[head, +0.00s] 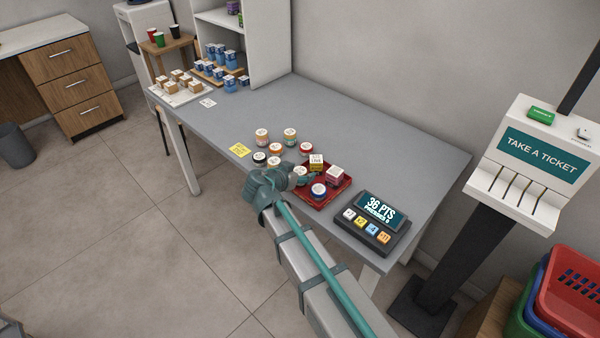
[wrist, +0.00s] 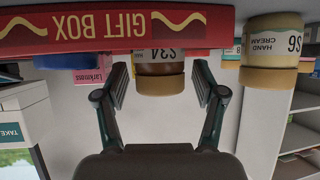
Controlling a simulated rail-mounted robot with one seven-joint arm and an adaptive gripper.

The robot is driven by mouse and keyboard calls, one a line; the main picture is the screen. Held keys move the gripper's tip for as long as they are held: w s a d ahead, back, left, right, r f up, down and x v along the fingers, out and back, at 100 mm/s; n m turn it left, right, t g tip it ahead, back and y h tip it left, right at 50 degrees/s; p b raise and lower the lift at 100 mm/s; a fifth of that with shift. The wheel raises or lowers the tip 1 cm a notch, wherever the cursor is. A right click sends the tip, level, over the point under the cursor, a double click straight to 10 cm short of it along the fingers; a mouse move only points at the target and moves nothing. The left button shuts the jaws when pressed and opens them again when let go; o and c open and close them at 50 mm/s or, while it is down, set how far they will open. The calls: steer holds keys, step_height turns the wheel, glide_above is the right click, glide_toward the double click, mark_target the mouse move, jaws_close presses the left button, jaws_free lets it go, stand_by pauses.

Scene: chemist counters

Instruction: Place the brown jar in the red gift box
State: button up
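The wrist view is upside down. There, a brown jar (wrist: 160,68) with a tan lid and a "$34" label shows between the spread fingers of my gripper (wrist: 161,82), with a gap on both sides. The front wall of the red gift box (wrist: 120,30) hides the jar's lower part; I cannot tell whether it stands inside or beyond the box. In the head view, my gripper (head: 290,177) is low at the left side of the red box (head: 333,198). The box holds a yellow box (head: 316,162), a pink box (head: 335,175) and a blue jar (head: 319,190).
Several jars stand left of and behind the box, including a hand cream jar (wrist: 271,52) close to my gripper in the wrist view. A points display (head: 373,217) stands right of the box. A yellow note (head: 240,150) lies left. The counter's back right is clear.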

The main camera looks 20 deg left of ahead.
steer(key=shift+r, duration=0.15)
steer(key=shift+s+r, duration=0.1)
steer(key=b+v, duration=0.2)
steer(key=v, duration=0.9)
steer(key=shift+s, duration=0.35)
steer(key=shift+a+r, duration=0.1)
steer(key=shift+a, duration=0.05)
